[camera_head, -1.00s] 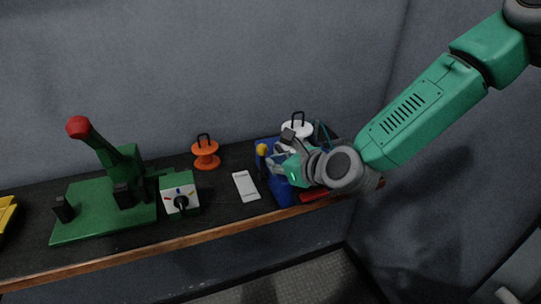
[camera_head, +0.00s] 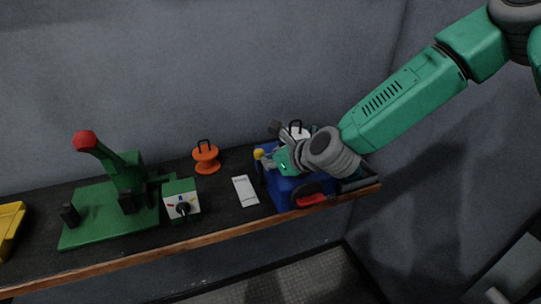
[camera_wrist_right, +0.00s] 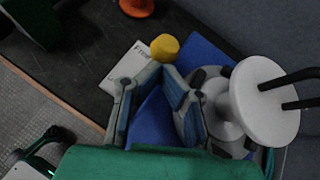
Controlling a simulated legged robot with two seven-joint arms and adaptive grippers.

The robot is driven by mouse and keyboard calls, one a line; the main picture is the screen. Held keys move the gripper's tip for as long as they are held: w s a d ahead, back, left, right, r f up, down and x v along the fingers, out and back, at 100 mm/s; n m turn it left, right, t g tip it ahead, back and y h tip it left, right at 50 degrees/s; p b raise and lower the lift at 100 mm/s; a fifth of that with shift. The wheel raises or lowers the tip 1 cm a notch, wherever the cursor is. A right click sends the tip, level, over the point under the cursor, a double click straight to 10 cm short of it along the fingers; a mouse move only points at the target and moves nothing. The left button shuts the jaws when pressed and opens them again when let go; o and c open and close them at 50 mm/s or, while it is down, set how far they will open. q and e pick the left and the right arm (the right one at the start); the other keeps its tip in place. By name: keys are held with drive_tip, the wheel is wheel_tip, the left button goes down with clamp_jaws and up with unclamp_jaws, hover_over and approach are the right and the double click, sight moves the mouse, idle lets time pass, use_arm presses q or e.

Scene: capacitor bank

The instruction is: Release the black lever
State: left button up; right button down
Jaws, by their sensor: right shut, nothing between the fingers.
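My right gripper (camera_head: 276,160) is over the blue base (camera_head: 283,194) at the right of the shelf, beside a yellow knob (camera_head: 259,154). In the right wrist view its fingertips (camera_wrist_right: 161,73) meet just below the yellow knob (camera_wrist_right: 164,47), with nothing held between them. The blue base (camera_wrist_right: 150,116) shows behind the fingers. A white spool-like part (camera_wrist_right: 263,100) with a black handle (camera_wrist_right: 290,78) stands right of the fingers. I cannot tell which part is the black lever; my arm hides much of the blue base. My left gripper is out of view.
A green base (camera_head: 100,222) with a red-knobbed lever (camera_head: 86,141) stands at the left, next to a dial box (camera_head: 181,199). An orange spool (camera_head: 206,159) and a white card (camera_head: 245,191) lie between it and the blue base. A yellow object (camera_head: 9,228) is at the far left.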

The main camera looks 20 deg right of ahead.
drive_tip(key=shift+w+r+g+p, duration=0.4)
drive_tip(key=shift+w+d+f+g, duration=0.1)
drive_tip(key=shift+w+f+g, duration=0.1)
drive_tip(key=shift+g, duration=0.1)
drive_tip(key=shift+w+f, duration=0.15)
drive_tip(key=shift+w, duration=0.5)
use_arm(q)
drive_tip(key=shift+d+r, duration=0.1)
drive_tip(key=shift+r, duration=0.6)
use_arm(e)
drive_tip(key=shift+w, duration=0.45)
